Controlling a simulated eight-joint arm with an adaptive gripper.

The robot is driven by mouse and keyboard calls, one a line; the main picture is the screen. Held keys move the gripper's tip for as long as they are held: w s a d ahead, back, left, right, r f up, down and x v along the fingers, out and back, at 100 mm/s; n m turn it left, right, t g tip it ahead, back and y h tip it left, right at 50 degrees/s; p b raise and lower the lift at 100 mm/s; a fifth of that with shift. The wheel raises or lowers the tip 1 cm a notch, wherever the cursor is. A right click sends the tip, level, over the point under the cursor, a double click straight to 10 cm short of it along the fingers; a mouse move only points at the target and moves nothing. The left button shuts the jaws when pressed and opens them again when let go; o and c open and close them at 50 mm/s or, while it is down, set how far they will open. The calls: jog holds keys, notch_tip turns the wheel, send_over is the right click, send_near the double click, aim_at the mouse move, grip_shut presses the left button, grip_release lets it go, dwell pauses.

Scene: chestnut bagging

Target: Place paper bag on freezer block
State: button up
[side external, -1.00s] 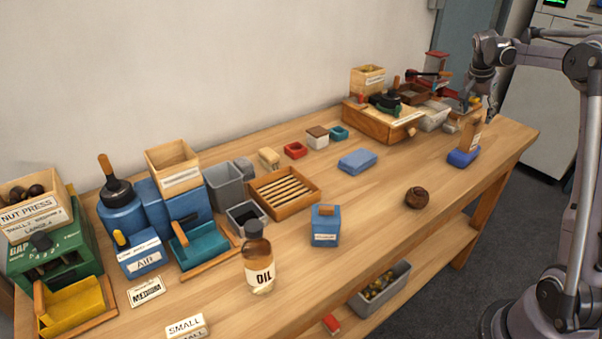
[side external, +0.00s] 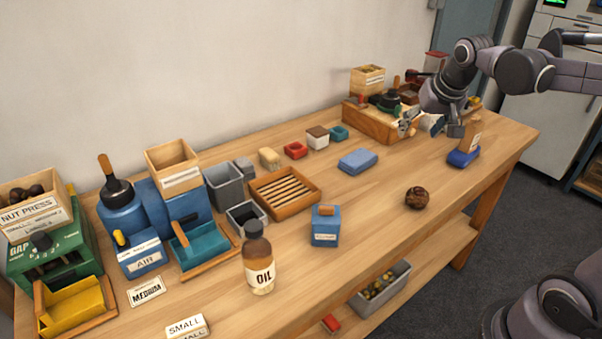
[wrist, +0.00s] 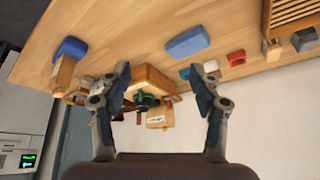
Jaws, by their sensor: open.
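A tan paper bag (side external: 470,133) with a pale label stands upright in or on a dark blue base (side external: 462,158) near the table's right end. The bag (wrist: 63,72) and blue base (wrist: 72,48) also show at left in the wrist view. A flat light blue block (side external: 357,161), which looks like the freezer block, lies bare on the table to the left. My gripper (side external: 432,127) is open and empty, left of the bag and apart from it. In the wrist view the fingers (wrist: 160,82) are spread, with the light blue block (wrist: 188,42) beyond them.
A wooden box (side external: 378,124) with a dark-handled tool stands behind my gripper. Small red (side external: 295,150) and teal (side external: 338,132) trays sit at the back. A brown round chestnut-like object (side external: 417,197) lies near the front edge. Table between it and the light blue block is clear.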

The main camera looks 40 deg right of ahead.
jog(key=s+a+f+n+t+y, duration=0.1)
jog(key=s+a+f+n, duration=0.2)
jog(key=a, duration=0.4)
jog(key=s+a+f+n+t+y, duration=0.1)
jog(key=s+a+f+n, duration=0.2)
jog(key=a, duration=0.4)
jog(key=s+n, duration=0.1)
jog(key=s, duration=0.1)
jog(key=shift+s+a+f+y, duration=0.2)
jog(key=shift+s+f+y, duration=0.2)
